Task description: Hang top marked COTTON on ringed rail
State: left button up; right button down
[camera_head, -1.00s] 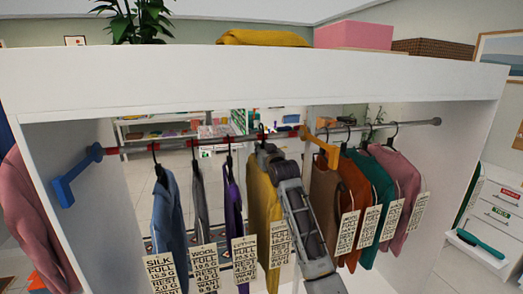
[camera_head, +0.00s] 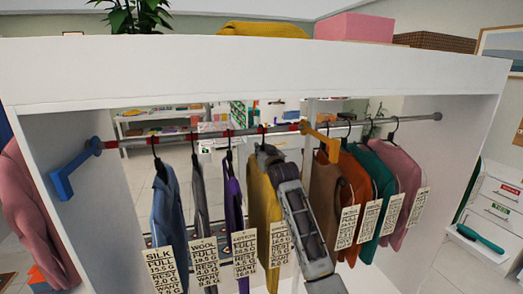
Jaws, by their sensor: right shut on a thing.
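The ringed rail (camera_head: 180,137) has red bands and runs from a blue bracket (camera_head: 66,178) to an orange-yellow bracket (camera_head: 333,147). My right gripper (camera_head: 266,152) is shut at the neck of a mustard top (camera_head: 262,195), whose hanger hook is at the ringed rail. Whether the hook bears on the rail is unclear. My arm covers part of the top. A blue top (camera_head: 166,215), a grey one (camera_head: 199,190) and a purple one (camera_head: 233,195) hang to its left. The fabric words on the purple and mustard tags are too small to read surely. My left gripper is out of view.
Brown (camera_head: 325,190), orange (camera_head: 353,185), teal (camera_head: 377,190) and pink (camera_head: 402,175) tops hang close together on the right, at the plain grey rail (camera_head: 410,118). The wardrobe's white top board (camera_head: 250,75) spans above. The wardrobe's left side has free room.

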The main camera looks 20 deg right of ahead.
jog(key=shift+f, duration=0.5)
dwell(1.0)
jog(key=c, duration=1.3)
grip_release()
jog(key=shift+s, duration=0.15)
jog(key=shift+s+d+r, duration=0.1)
jog(key=shift+s+d, duration=0.05)
jog(key=shift+s, duration=2.8)
jog(key=shift+s+d, duration=0.1)
jog(key=shift+s, duration=2.8)
